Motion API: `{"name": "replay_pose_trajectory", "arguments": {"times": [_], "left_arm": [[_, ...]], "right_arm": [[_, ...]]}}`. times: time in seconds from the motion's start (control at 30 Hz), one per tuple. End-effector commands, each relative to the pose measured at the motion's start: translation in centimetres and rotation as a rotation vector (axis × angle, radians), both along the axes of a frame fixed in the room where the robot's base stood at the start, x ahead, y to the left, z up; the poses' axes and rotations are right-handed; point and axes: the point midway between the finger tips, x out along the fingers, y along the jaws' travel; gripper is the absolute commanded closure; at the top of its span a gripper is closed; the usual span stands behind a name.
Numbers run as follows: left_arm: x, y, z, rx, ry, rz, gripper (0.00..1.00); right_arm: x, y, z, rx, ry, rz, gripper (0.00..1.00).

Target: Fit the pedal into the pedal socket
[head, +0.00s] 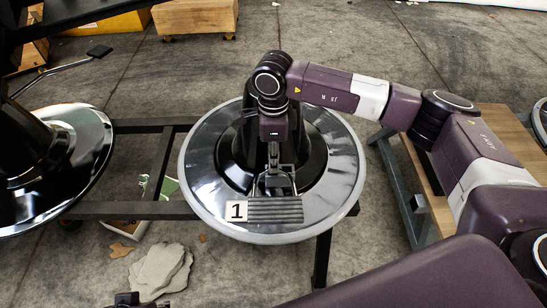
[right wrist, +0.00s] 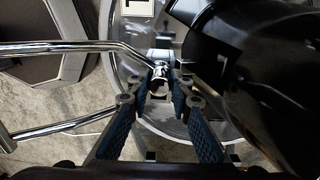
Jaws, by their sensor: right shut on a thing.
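The pedal (head: 275,210) is a ribbed grey plate on chrome rods, over the front of the round chrome chair base (head: 345,180). My right gripper (head: 275,165) is above the base, in front of the black column (head: 232,150), shut on the pedal's rod end. In the right wrist view, the blue-padded fingers of the right gripper (right wrist: 160,92) close around the chrome rod end of the pedal (right wrist: 95,46), and the rods run out to the left. The black column (right wrist: 235,70) is close on the right. The pedal socket is not clearly visible.
A label marked 1 (head: 237,211) stands left of the pedal. A second chrome base (head: 90,140) with a black footrest pad (head: 99,51) is at the left. A dark metal frame (head: 130,210) supports the base. Flat stones (head: 160,270) lie on the floor; a wooden bench (head: 440,210) is at right.

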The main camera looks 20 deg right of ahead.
Motion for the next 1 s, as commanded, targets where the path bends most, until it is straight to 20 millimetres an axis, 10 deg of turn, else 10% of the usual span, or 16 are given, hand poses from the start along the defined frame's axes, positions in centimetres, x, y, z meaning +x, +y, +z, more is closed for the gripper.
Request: {"name": "replay_pose_trajectory", "arguments": {"times": [0.37,0.4,0.57,1.0], "left_arm": [[0.0,0.0,-0.4,0.0,-0.001,0.0,0.75],[0.0,0.0,-0.4,0.0,-0.001,0.0,0.75],[0.0,0.0,-0.3,0.0,-0.001,0.0,0.75],[0.2,-0.1,0.4,-0.003,-0.004,0.001,0.75]], "right_arm": [[0.0,0.0,-0.4,0.001,0.0,0.0,1.0],[0.0,0.0,-0.4,0.001,-0.001,0.0,0.78],[0.0,0.0,-0.4,0.001,0.0,0.0,0.61],[0.0,0.0,1.0,0.0,0.0,0.0,0.6]]}}
